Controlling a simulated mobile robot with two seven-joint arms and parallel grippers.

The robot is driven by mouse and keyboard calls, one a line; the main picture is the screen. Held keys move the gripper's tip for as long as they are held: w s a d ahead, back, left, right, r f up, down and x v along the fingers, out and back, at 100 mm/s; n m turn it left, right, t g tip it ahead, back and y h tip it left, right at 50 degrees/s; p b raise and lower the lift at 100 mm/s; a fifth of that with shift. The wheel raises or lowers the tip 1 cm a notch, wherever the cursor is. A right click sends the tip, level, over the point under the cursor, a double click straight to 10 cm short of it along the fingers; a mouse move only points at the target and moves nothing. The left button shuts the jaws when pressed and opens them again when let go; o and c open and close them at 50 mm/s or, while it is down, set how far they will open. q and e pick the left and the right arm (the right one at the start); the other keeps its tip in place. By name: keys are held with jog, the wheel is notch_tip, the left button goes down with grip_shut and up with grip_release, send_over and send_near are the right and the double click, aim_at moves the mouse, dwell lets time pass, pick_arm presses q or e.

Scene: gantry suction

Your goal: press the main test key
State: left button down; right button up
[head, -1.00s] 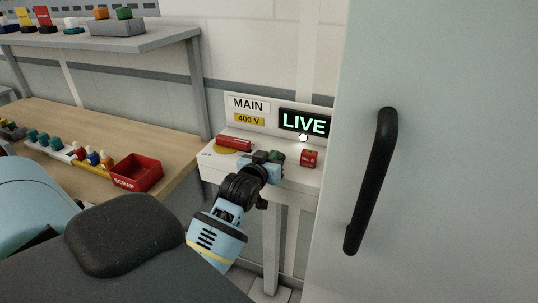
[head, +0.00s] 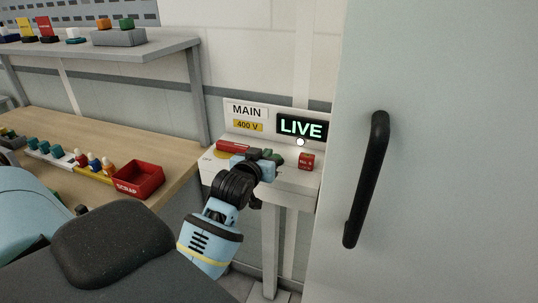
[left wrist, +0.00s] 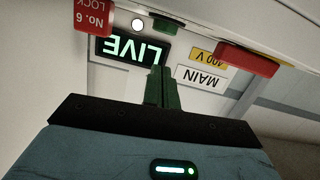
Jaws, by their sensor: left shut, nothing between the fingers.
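The main test panel (head: 233,109) stands on a white stand, with a MAIN 400 V label and a display (head: 301,127) reading LIVE. A green key-like part (left wrist: 168,24) shows in the left wrist view on the panel's ledge, between a red bar handle and a red lock. My right gripper is not in view.
The red bar handle (head: 232,146) lies left of my gripper. The red lock (head: 306,162), marked No. 6, stands right. A white round lamp (head: 300,142) is below the display. A large grey door (head: 440,150) with a black handle (head: 368,180) is close on the right.

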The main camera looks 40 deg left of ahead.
pick_arm(q)
jog(key=v, duration=0.6)
jog(key=shift+s+r, duration=0.2)
dwell(0.5)
jog(key=s+d+f+m+g+h, duration=0.15)
jog(key=s+d+f, duration=0.25)
jog(key=f, duration=0.5)
jog(key=s+d+f+m+g+h, duration=0.1)
jog(key=s+d+f+m+h, duration=0.1)
jog(key=s+d+f, duration=0.5)
jog(key=s+d+f+m+g+h, duration=0.1)
jog(key=s+d+f+g, duration=0.1)
jog(key=f, duration=0.9)
jog(key=s+d+f+m+h, duration=0.1)
jog(key=s+d+f, duration=0.2)
jog(key=s, duration=0.3)
jog(key=s+d+f+g+h, duration=0.1)
jog(key=s+d+f, duration=0.2)
jog(key=s+f, duration=0.2)
jog(key=shift+s+m, duration=0.35)
jog(key=shift+s, duration=0.45)
jog(key=shift+f+g, duration=0.1)
jog(key=shift+g, duration=0.15)
